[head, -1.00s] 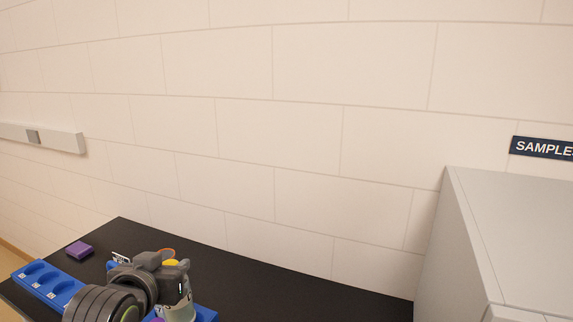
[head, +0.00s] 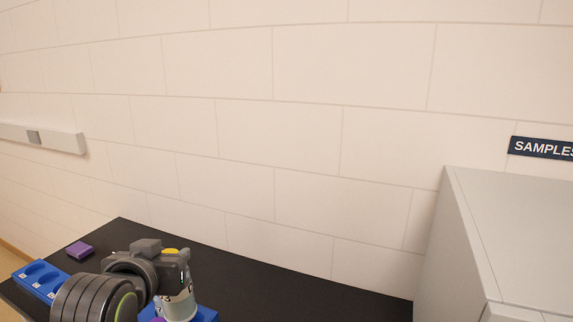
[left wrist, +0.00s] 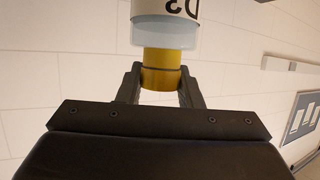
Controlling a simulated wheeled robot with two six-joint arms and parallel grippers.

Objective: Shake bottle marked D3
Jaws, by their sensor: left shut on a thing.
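My left gripper (head: 176,256) is shut on the yellow cap (left wrist: 161,70) of a bottle near the bottom left of the head view. The clear and white bottle (head: 178,305) hangs below the gripper, roughly upright. In the left wrist view its label (left wrist: 183,8) reads D3, upside down in that picture, and the cap sits between the two fingers. The label is only partly visible in the head view. Whether the bottle's base touches anything is cut off by the frame edge. My right gripper is not in view.
A blue rack (head: 38,279) with round wells lies at the left on the black bench (head: 300,285). Another blue piece (head: 208,315) shows beside the bottle. A purple block (head: 80,250) lies behind. A grey cabinet (head: 520,230) stands at right, near a SAMPLES sign (head: 543,148). The bench's middle is clear.

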